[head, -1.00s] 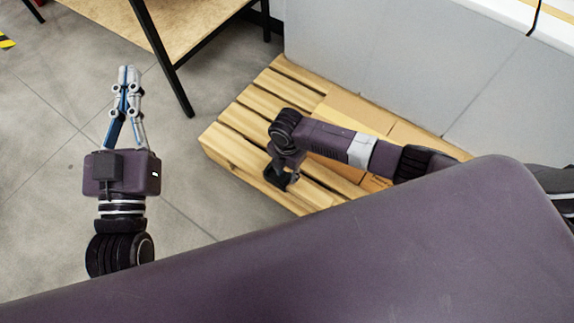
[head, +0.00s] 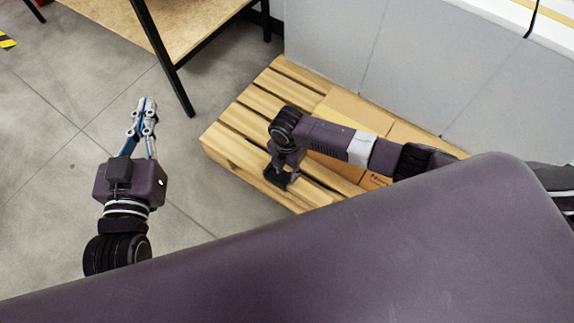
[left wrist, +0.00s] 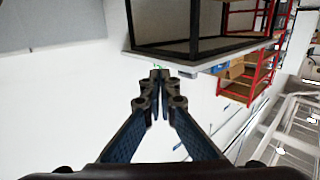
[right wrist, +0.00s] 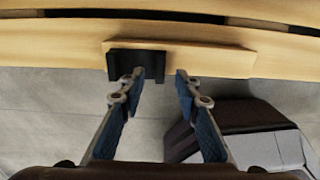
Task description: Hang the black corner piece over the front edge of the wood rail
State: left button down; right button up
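The black corner piece (right wrist: 132,62) sits at the front edge of the wood rail (right wrist: 210,60) in the right wrist view, left of the rail's middle. It covers part of the rail's front; whether it hooks over the edge cannot be told. My right gripper (right wrist: 160,74) is open. Its left fingertip overlaps the corner piece in the picture, and its right fingertip is apart from it, to the right.
A wooden pallet (head: 228,150) with flat cardboard (head: 350,108) lies against a grey wall (head: 400,70). A table (head: 160,20) with black legs stands at the back left. The floor around my left gripper is clear.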

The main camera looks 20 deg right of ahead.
jog(key=shift+r+p, duration=1.15)
jog(key=shift+p, duration=0.05)
jog(key=shift+r+p, duration=0.3)
jog(key=shift+p, duration=0.05)
pick_arm(q)
jog(key=s+a+f+g+y, duration=0.1)
jog(key=s+a+f+g, duration=0.1)
jog(key=s+f+g, duration=0.2)
jog(key=s+a+f+g+y, duration=0.1)
jog(key=s+f+g, duration=0.3)
jog(key=f, duration=0.6)
jog(key=shift+s+a+f+g, duration=0.35)
jog(key=shift+s+a, duration=0.1)
jog(key=shift+a, duration=0.15)
jog(key=shift+w+r, duration=0.1)
jog(key=shift+w, duration=0.1)
